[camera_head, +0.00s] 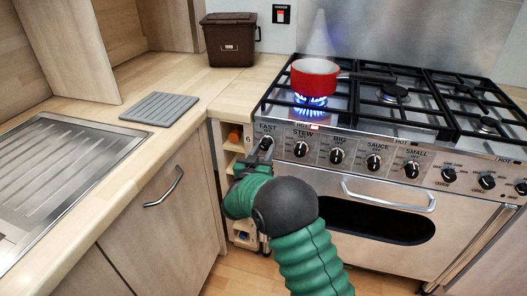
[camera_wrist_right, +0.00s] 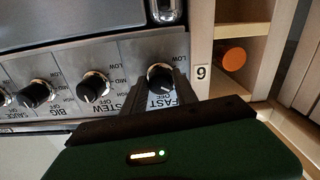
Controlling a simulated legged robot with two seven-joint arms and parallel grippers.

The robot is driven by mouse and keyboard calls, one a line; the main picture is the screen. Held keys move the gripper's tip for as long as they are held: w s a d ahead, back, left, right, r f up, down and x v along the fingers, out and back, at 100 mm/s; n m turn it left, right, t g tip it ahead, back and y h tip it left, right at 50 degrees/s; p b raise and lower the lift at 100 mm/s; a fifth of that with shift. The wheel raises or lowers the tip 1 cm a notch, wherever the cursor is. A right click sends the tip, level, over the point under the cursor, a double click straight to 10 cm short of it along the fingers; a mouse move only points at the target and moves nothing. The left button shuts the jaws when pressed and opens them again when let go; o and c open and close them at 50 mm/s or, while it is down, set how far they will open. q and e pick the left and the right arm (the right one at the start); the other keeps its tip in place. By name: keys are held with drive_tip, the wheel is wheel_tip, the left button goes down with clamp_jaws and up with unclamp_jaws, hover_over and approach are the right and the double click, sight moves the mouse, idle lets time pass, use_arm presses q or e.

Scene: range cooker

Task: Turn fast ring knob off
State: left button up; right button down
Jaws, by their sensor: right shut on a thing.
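The fast ring knob (camera_head: 266,144) is the black knob at the far left of the cooker's front panel, under the label FAST. In the right wrist view the knob (camera_wrist_right: 160,76) sits between the fingertips, and the panel lettering is upside down. My right gripper (camera_head: 267,146) is shut on this knob; its fingers (camera_wrist_right: 158,86) are on either side of it. I cannot tell the knob's exact angle. A blue flame (camera_head: 311,102) burns under a red pan (camera_head: 315,78) at the left of the hob. My left gripper is not in view.
The stew knob (camera_head: 300,149) is close to the right of my gripper, with more knobs along the panel (camera_head: 356,145). The oven handle (camera_head: 388,196) juts out below. A wooden shelf unit (camera_head: 236,200) stands left of the cooker. The pan handle (camera_head: 366,77) points right.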

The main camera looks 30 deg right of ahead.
drive_tip(key=m, duration=0.3)
drive_tip(key=shift+f+b, duration=0.1)
drive_tip(key=shift+b, duration=0.25)
drive_tip(key=m+b, duration=0.1)
drive_tip(key=m, duration=0.2)
drive_tip(key=shift+w+a, duration=0.1)
drive_tip(key=m+b, duration=0.2)
drive_tip(key=m, duration=0.3)
drive_tip(key=shift+m+b, duration=0.3)
drive_tip(key=shift+m, duration=0.1)
drive_tip(key=c, duration=1)
unclamp_jaws()
drive_tip(key=shift+o, duration=0.2)
